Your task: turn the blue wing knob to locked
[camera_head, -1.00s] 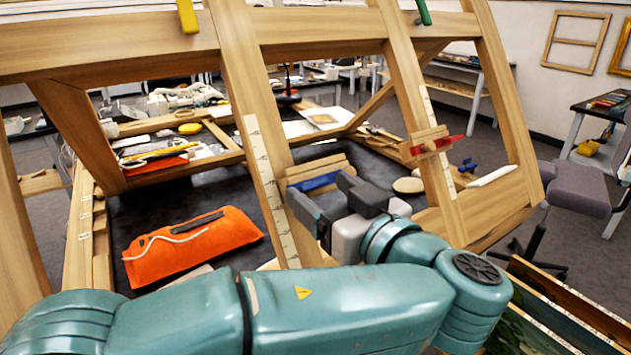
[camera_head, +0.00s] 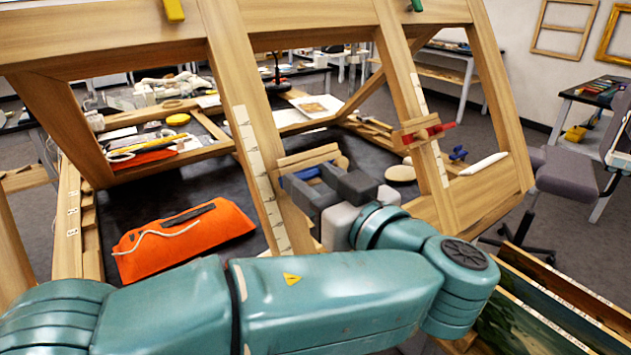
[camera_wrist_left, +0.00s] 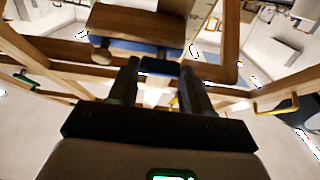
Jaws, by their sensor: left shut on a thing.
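The blue wing knob (camera_head: 303,174) is on a wooden clamp block at the slanted upright of the easel-like frame, in the middle of the head view. My left gripper (camera_head: 311,185) is at the knob and partly covers it. In the left wrist view, a dark blue part of the knob (camera_wrist_left: 160,66) shows between the two fingertips (camera_wrist_left: 158,72), which are shut on it. Any lock marking is too small or hidden to read. My right gripper is not in view.
A red knob (camera_head: 430,133) sits on the right upright, with a small blue piece (camera_head: 458,153) beyond it. An orange pouch (camera_head: 180,240) lies on the black surface at left. Framed panels (camera_head: 540,310) stand at lower right.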

